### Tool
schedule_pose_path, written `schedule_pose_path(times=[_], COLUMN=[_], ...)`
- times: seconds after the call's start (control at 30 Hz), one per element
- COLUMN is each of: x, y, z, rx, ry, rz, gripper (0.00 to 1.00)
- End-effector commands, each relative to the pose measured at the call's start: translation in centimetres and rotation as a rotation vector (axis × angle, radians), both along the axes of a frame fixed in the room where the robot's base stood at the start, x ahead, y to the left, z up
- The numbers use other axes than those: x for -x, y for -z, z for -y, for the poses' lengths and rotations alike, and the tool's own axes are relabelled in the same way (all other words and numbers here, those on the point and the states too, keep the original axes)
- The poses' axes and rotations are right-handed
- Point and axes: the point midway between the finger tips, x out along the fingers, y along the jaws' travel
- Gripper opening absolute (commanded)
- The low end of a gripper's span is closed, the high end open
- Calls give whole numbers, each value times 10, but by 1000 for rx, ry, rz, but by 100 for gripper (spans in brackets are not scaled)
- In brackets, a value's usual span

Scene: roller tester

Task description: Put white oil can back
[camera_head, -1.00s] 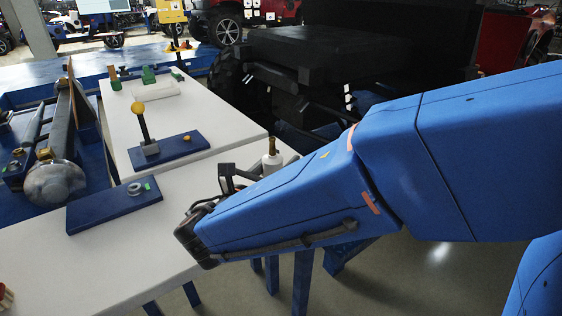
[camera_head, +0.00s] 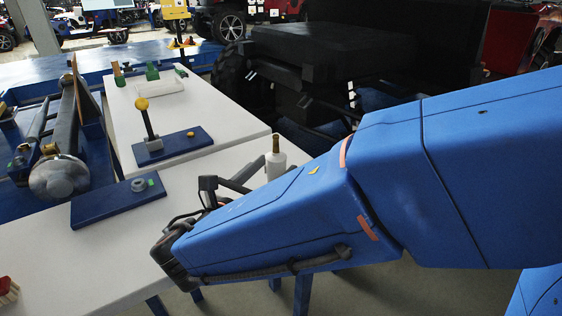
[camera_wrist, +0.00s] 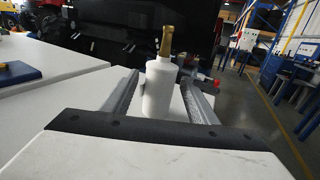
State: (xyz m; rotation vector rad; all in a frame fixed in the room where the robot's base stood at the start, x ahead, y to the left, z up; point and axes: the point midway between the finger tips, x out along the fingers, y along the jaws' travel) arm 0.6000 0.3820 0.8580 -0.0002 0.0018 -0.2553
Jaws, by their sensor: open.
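The white oil can (camera_head: 276,163) has a brass-coloured spout and stands upright near the right edge of the white table (camera_head: 85,262). In the wrist view the white oil can (camera_wrist: 158,88) is between the two fingers of my gripper (camera_wrist: 161,95). The fingers are apart, with a gap on each side of the can. In the head view my gripper (camera_head: 225,190) is partly hidden behind my blue arm, and the can's lower part is close to that arm.
A blue plate with a metal ring (camera_head: 120,200) lies left of my gripper. Behind it stands a yellow-knobbed lever (camera_head: 148,125) on a blue base. A roller machine (camera_head: 62,150) is at the left. A red-and-white object (camera_head: 8,290) lies at the front left. The table's front middle is clear.

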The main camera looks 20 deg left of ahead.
Motion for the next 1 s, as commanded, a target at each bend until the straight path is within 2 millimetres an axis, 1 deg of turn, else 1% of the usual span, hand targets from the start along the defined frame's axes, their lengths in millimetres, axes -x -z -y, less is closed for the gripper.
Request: schedule_pose_path(times=[0.03, 0.2, 0.4, 0.6, 1.0], x=[9, 36, 56, 63, 63], y=[0, 0, 0, 0, 0], z=[-3, -10, -15, -17, -17], rx=[0, -1, -1, -1, 0], ry=[-3, -2, -1, 0, 1], rz=[1, 0, 0, 0, 0], gripper=[53, 53, 53, 53, 53])
